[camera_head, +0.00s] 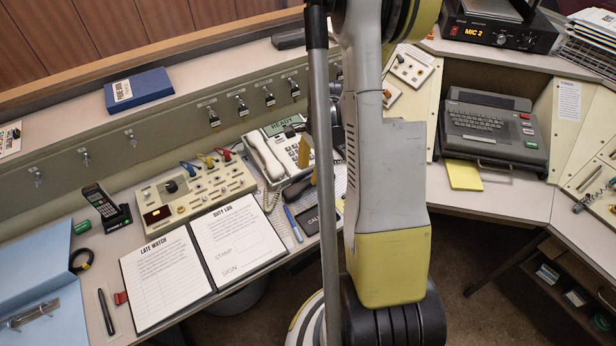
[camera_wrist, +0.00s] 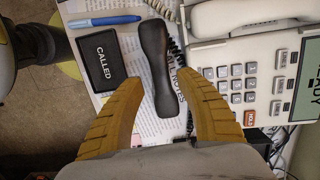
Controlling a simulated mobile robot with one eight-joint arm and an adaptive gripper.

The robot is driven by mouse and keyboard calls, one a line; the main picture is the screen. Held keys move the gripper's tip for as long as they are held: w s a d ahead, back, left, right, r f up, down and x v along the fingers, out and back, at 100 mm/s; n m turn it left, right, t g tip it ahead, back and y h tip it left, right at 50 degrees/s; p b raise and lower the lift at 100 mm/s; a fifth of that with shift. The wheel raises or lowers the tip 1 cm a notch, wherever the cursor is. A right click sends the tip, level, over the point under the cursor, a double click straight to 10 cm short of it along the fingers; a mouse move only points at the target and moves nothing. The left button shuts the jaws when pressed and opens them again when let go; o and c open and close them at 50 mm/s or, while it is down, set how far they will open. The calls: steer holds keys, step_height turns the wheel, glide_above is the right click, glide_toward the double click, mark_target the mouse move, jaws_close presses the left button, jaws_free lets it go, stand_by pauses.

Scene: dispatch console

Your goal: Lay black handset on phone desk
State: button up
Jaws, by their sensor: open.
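The black handset (camera_wrist: 158,62) lies on a printed sheet on the phone desk, left of the desk phone (camera_wrist: 265,75) in the wrist view. In the head view the handset (camera_head: 296,192) shows partly, beside the phone (camera_head: 297,150) and behind my arm. My gripper (camera_wrist: 163,82) is open, its yellow fingers on either side of the handset's near part. A gap shows on both sides; I cannot tell their height above it. A yellow finger also shows in the head view at my gripper (camera_head: 308,160). The phone desk (camera_head: 75,205) runs along the left.
A blue pen (camera_wrist: 105,22) and a black "CALLED" card (camera_wrist: 100,60) lie left of the handset. The cream phone handset (camera_head: 264,158) rests on the phone. The control box (camera_head: 195,195) and open log book (camera_head: 200,265) stand to the left.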

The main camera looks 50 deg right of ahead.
steer(key=w+a+r+n+t+h+p, duration=0.1)
steer(key=a+r+n, duration=0.15)
steer(key=r, duration=0.45)
steer(key=w+a+r+n+p, duration=0.15)
steer(key=a+r, duration=0.25)
steer(key=r, duration=0.4)
steer(key=s+a+r+n+t, duration=0.3)
steer(key=s+a+r+n, duration=0.1)
steer(key=a+n, duration=0.4)
steer(key=s+a+r+n+t, duration=0.2)
steer(key=a+r+n, duration=0.5)
steer(key=a, duration=0.4)
steer(key=shift+s+a+n+t+h, duration=0.4)
steer(key=shift+s+n, duration=0.4)
steer(key=shift+s, duration=0.1)
